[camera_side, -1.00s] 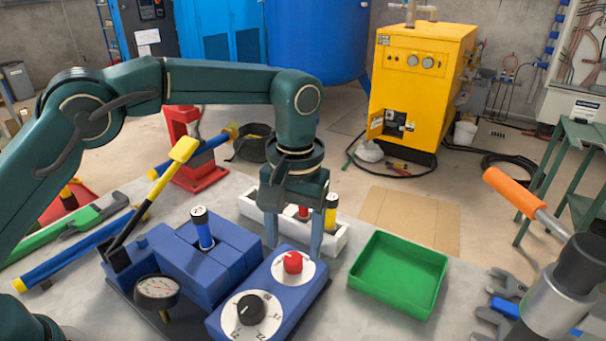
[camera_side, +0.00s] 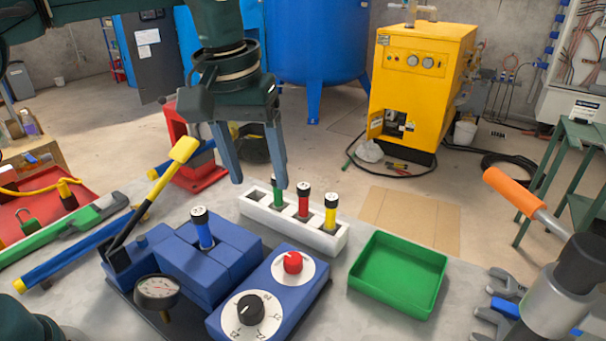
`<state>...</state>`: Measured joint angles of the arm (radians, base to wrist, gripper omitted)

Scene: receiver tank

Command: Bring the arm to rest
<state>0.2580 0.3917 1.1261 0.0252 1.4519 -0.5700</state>
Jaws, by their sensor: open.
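My gripper (camera_side: 260,184) hangs pointing down above the table. Its two grey-blue fingers are apart with nothing held between them. The fingertips are in front of or above the left part of a white rack (camera_side: 318,235); the exact depth is hard to tell. My arm comes in from the top left and is partly cut off by the frame edge.
The rack holds green (camera_side: 278,193), red (camera_side: 304,202) and yellow (camera_side: 331,212) cartridges. A blue cartridge (camera_side: 204,230) stands in the blue block (camera_side: 222,268), beside a yellow-handled lever (camera_side: 160,190). A knob panel (camera_side: 278,300) and green tray (camera_side: 398,273) are nearby.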

